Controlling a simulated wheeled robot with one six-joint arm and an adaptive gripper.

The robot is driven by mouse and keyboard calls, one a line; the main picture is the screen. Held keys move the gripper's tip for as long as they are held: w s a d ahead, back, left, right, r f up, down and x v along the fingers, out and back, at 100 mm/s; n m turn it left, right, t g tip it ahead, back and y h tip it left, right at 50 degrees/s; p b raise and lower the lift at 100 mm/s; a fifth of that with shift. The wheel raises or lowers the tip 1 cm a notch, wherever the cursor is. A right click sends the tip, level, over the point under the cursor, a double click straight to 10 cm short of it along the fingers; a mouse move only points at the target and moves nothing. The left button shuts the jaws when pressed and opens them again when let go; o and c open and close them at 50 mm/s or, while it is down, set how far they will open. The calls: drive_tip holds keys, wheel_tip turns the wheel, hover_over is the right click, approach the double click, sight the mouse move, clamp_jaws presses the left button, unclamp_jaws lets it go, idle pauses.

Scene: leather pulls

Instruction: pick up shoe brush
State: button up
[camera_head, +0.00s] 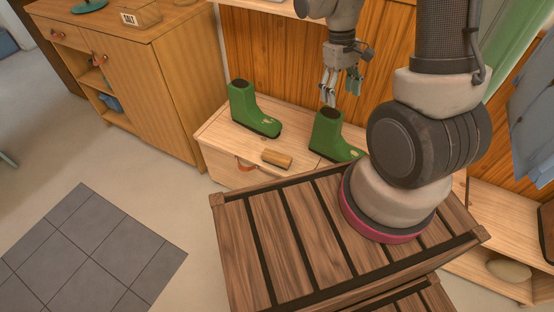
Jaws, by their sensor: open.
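The shoe brush (277,158) looks like a small tan wooden block with a darker underside. It lies on the light wooden bench (222,133), near its front edge, between two green boots. My gripper (329,100) points down above the bench, up and to the right of the brush. It is open with nothing between its fingers, and it is apart from the brush. The gripper hangs close above the right boot's top in the picture; the exact gap cannot be told.
The left green boot (254,110) stands behind the brush; the right green boot (333,137) is partly hidden by my arm. A dark slatted wooden crate (268,245) fills the foreground. A wooden cabinet (140,88) stands left. A leather pull (246,165) hangs on the bench front.

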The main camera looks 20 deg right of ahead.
wheel_tip(320, 180, down, 19)
drive_tip(key=w+a+n, duration=0.2)
drive_tip(key=w+n, duration=0.1)
drive_tip(key=n+t+y, duration=0.3)
drive_tip(key=t+y, duration=0.1)
drive_tip(key=t, duration=0.1)
approach(277, 156)
drive_tip(key=f, duration=0.3)
drive_tip(key=shift+w+d, duration=0.25)
drive_tip(key=shift+d, duration=0.15)
drive_tip(key=shift+w+a+f+n, duration=0.2)
drive_tip(key=shift+f+n, duration=0.1)
drive_tip(key=x, duration=0.3)
drive_tip(key=a+x, duration=0.1)
drive_tip(key=x, duration=0.3)
drive_tip(key=shift+r, duration=0.15)
drive_tip(key=c, duration=1.4)
drive_tip(key=shift+c, duration=0.2)
drive_tip(key=shift+r, duration=0.15)
wheel_tip(277, 156, up, 10)
drive_tip(key=shift+f, duration=0.1)
